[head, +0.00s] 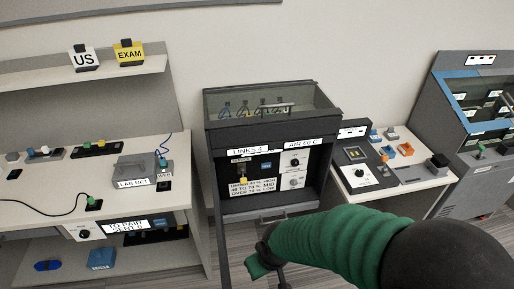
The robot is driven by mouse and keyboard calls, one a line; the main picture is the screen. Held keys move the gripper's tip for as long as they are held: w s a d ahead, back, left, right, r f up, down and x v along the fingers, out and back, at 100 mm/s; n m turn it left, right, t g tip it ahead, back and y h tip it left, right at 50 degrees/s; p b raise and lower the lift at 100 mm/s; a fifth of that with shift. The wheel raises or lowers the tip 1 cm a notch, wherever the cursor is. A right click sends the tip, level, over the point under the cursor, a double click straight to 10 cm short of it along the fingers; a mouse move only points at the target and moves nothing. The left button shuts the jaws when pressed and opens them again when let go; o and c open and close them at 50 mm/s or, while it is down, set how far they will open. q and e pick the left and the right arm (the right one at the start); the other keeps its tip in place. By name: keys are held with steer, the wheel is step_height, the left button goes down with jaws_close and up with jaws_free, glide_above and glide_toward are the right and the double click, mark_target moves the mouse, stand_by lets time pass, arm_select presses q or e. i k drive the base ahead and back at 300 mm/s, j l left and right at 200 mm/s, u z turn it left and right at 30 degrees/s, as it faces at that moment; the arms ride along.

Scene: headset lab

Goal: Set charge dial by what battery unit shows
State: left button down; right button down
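A dark cabinet (262,131) stands in the middle with labels reading "LINKS 4" and "AIR 60 C". In its recess a printed card (252,187) gives percent bands; I read "40 to 70 % MID" and "over 70 % LOW". My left gripper is out of view.
A left bench (60,200) holds a grey "LAB NET" box (135,172) and cables. A right bench (408,190) holds a dial panel (362,172) and small orange and grey parts. A blue-framed rack (450,90) stands far right. My green-sleeved arm covers the lower middle.

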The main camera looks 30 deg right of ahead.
mark_target(294, 162)
steer(key=j+z, duration=0.1)
steer(key=z, duration=0.25)
steer(key=j+z, duration=0.1)
steer(key=z, duration=0.25)
steer(key=j+z, duration=0.1)
steer(key=z, duration=0.25)
steer(key=i, duration=0.05)
